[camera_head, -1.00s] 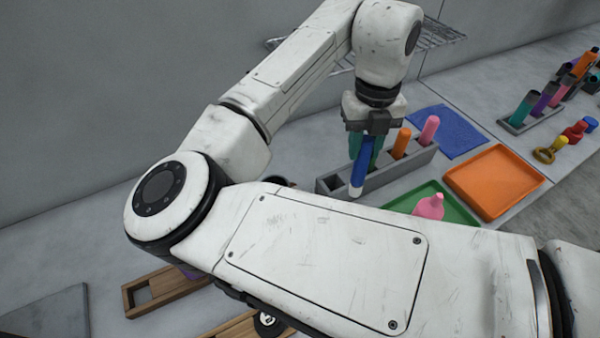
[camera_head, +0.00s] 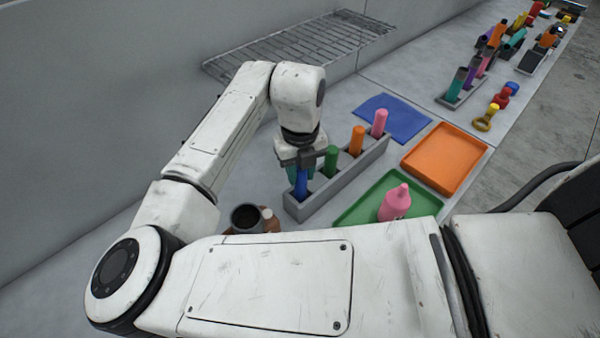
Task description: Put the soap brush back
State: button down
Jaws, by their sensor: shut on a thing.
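My gripper (camera_head: 303,163) is shut on a blue-handled item (camera_head: 301,184), which I take to be the soap brush. It is held upright at the left end slot of the long grey rack (camera_head: 345,185). Its lower end seems to be inside that slot, but the rack wall hides how deep it sits. Green (camera_head: 331,160), orange (camera_head: 356,141) and pink (camera_head: 380,122) handles stand in the rack's other slots.
A green tray (camera_head: 350,217) with a pink bottle (camera_head: 396,203) lies in front of the rack. A dark cup (camera_head: 245,218) stands left. A wire shelf (camera_head: 300,45) hangs behind.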

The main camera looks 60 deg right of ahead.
jog(key=shift+s+f, duration=0.1)
jog(key=shift+f, duration=0.65)
jog(key=c, duration=0.8)
grip_release()
notch_tip(320, 180, up, 12)
jog(key=shift+r+b, duration=0.1)
jog(key=shift+b, duration=0.5)
